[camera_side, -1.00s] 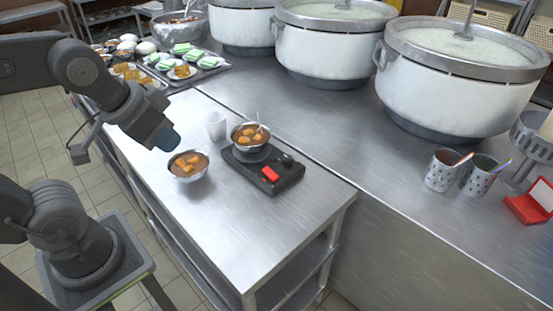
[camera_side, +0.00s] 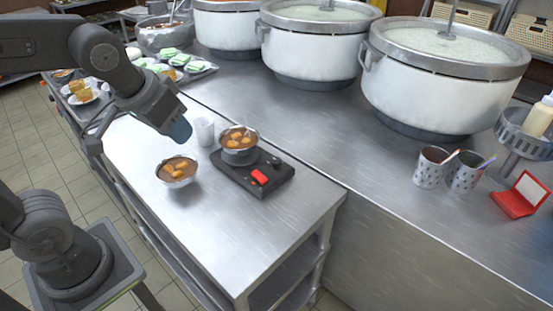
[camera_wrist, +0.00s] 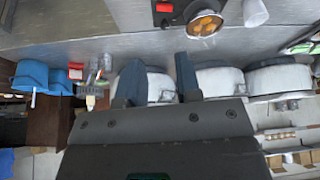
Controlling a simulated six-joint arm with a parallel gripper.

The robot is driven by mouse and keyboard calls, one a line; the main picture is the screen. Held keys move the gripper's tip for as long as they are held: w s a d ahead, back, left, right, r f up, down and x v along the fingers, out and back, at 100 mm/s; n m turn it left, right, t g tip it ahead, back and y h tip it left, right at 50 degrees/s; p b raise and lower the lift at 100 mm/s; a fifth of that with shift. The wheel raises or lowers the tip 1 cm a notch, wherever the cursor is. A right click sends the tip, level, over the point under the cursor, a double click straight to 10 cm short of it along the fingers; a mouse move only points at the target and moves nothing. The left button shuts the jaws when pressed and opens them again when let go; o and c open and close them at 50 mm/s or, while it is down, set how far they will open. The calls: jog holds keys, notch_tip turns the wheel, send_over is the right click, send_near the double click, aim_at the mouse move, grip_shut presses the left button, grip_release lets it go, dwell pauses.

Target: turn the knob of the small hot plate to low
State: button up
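The small hot plate (camera_side: 282,178) is a flat black unit on the steel counter, with a red switch (camera_side: 259,177) on its top. A small dark knob-like part (camera_side: 275,162) sits beside the switch; its setting is too small to read. A metal bowl of orange pieces in brown broth (camera_side: 239,148) sits on the plate. My gripper (camera_side: 180,130) is above the counter, left of the hot plate and apart from it. In the wrist view, its two blue-grey fingers (camera_wrist: 158,82) are apart with nothing between them. The hot plate (camera_wrist: 178,10) shows at that view's top edge, partly cut off.
A second bowl (camera_side: 177,178) stands on the counter just below my gripper, and a white cup (camera_side: 204,131) stands behind, near the hot plate. Large white stockpots (camera_side: 430,90) line the back counter. Two perforated metal cups (camera_side: 430,172) stand at right. The counter's front right is clear.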

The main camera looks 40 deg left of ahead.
jog(key=o, duration=0.5)
jog(key=w+f+n, duration=0.1)
jog(key=w, duration=0.3)
jog(key=w+f+n, duration=0.1)
jog(key=w, duration=0.3)
jog(key=w+f+n+g+y, duration=0.1)
jog(key=w, duration=0.3)
jog(key=shift+w+n, duration=0.3)
jog(key=shift+w, duration=0.1)
jog(key=shift+c, duration=0.2)
jog(key=n+g+y, duration=0.1)
jog(key=n+y, duration=0.1)
jog(key=n, duration=0.2)
send_near(277, 160)
jog(key=x, duration=0.9)
jog(key=shift+a+f, duration=0.1)
jog(key=shift+c, duration=0.3)
jog(key=shift+h, duration=0.3)
jog(key=c, duration=0.9)
